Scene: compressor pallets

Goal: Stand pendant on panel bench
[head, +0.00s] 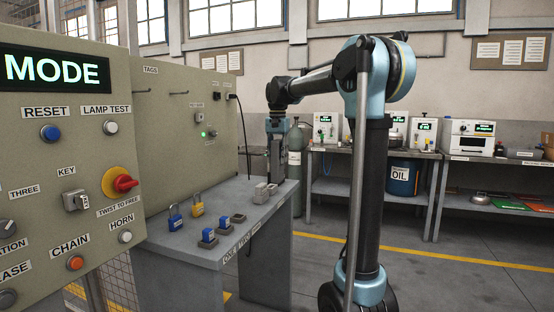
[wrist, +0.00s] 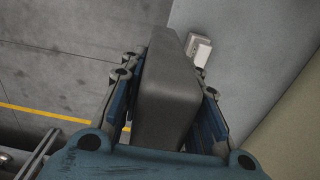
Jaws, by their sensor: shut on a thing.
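My gripper (wrist: 165,100) is shut on a dark grey, block-like body, which I take to be the pendant (wrist: 168,90). The wrist view shows it between the blue-padded fingers. In the head view my gripper (head: 275,160) points down at the far end of the panel bench (head: 185,255), which stands in front of the panels. The held pendant is hard to tell from the gripper there. Whether its lower end touches the bench cannot be told. The grey bench top (wrist: 235,90) fills the right of the wrist view, with floor to the left.
Light grey blocks (head: 262,192) stand on the bench near my gripper. A blue padlock (head: 175,219), a yellow padlock (head: 197,206) and small blue pieces on dark bases (head: 208,236) stand nearer. The control panel (head: 65,190) rises at left. A blue oil drum (head: 402,178) stands behind.

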